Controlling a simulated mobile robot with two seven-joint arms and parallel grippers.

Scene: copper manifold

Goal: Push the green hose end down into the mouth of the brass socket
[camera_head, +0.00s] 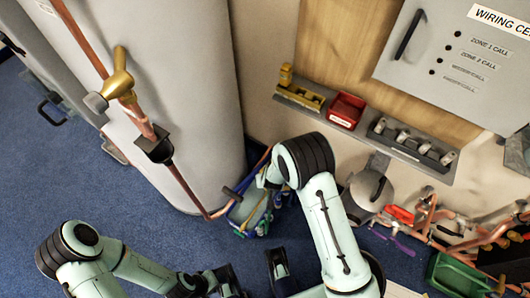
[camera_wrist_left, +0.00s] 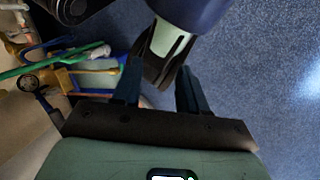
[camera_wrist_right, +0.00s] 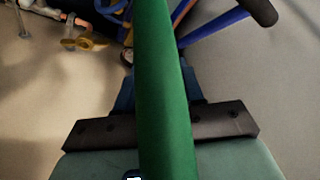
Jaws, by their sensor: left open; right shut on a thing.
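The green hose (camera_wrist_right: 165,95) runs large and close through the right wrist view, from top edge to bottom edge. My right gripper (camera_wrist_right: 158,88) is shut on it; its fingers are mostly behind the hose. The hose's end is not clearly visible. A small brass-coloured fitting (camera_wrist_right: 85,43) shows at the upper left there; I cannot tell whether it is the brass socket. My left gripper (camera_wrist_left: 158,88) is open and empty, with part of my other arm just beyond its fingers. In the head view my right forearm hides much of the work area.
A teal box (camera_head: 250,208) with coloured hoses sits against the white cylinder (camera_head: 190,90). A wall shelf (camera_head: 370,130) holds a red tray (camera_head: 346,110). Copper pipes and a green bin (camera_head: 462,275) are at right. Blue carpet at left is free.

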